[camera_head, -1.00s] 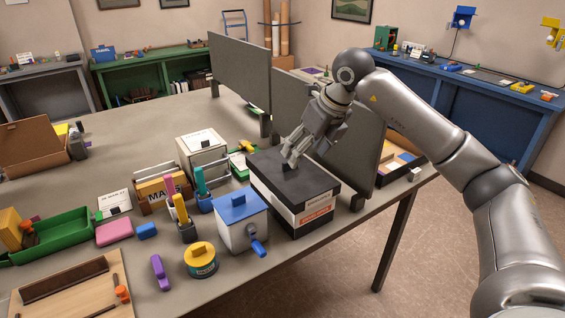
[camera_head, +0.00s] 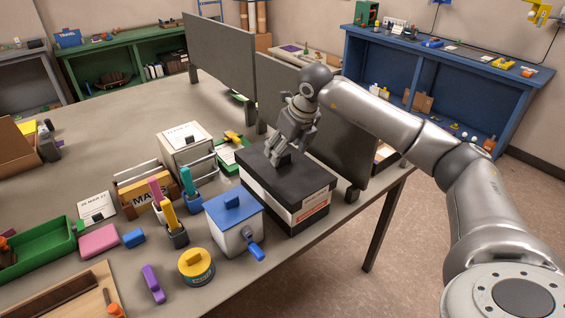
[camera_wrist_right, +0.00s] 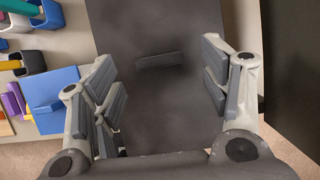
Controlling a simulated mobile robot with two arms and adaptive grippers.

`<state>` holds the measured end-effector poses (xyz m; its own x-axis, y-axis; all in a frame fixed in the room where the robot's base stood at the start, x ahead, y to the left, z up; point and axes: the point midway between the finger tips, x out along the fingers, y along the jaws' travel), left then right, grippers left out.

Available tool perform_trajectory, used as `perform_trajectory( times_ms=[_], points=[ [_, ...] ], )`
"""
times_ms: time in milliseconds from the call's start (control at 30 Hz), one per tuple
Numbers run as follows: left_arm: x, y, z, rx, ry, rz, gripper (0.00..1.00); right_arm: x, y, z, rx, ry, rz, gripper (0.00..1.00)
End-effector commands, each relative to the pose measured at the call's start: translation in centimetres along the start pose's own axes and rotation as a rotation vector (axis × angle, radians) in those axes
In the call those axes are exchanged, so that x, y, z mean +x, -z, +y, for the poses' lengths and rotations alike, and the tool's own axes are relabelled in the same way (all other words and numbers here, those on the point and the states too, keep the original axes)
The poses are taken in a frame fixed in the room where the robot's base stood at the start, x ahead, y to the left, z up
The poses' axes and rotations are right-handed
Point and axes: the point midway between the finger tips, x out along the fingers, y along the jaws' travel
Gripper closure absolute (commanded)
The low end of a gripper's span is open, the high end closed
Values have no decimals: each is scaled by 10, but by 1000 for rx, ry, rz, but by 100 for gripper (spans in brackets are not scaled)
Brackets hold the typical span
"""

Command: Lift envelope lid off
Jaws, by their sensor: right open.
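The envelope box (camera_head: 262,200) stands near the table's front edge, with a black lid (camera_head: 310,178) on top and a white band with an orange label on its side. My right gripper (camera_head: 277,158) is over the lid, fingers pointing down. In the right wrist view the gripper (camera_wrist_right: 160,85) is open, its finger pads wide apart on either side of the dark lid (camera_wrist_right: 165,115). A small dark raised handle (camera_wrist_right: 160,60) lies between the pads, apart from both. Whether the fingertips touch the lid cannot be told. My left gripper is not in view.
A grey divider panel (camera_head: 340,140) stands close behind the box. A white canister with blue lid (camera_head: 233,222) is just left of it, near a yellow-topped tin (camera_head: 196,266). A white box (camera_head: 185,152) and pen cups (camera_head: 175,236) stand farther left.

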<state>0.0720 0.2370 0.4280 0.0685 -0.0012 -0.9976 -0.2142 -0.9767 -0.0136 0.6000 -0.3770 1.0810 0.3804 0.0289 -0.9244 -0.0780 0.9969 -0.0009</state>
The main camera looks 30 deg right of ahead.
Motion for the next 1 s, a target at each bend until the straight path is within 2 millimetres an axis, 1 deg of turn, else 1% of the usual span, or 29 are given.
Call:
perform_trajectory(
  times_ms=[33, 100, 200, 300, 433, 467, 667, 833, 1000],
  points=[
    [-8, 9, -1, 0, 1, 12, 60, 5, 0, 1, 0, -1, 6, 30],
    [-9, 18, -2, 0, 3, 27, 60, 15, -1, 1, 1, -2, 3, 30],
    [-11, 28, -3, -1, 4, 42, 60, 24, 0, 0, 1, 0, 1, 30],
    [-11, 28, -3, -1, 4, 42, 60, 27, 0, 0, 0, 0, 0, 30],
    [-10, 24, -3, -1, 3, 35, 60, 26, 0, 1, 0, 0, 0, 30],
    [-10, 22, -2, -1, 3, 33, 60, 26, 0, 1, 0, 0, 0, 32],
    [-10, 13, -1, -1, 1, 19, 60, 26, 0, 1, 0, -1, -1, 57],
    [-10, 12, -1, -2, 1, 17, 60, 26, 0, 1, 0, 0, -1, 79],
    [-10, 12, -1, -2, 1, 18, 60, 26, 0, 0, 0, 0, -2, 80]
  ],
)
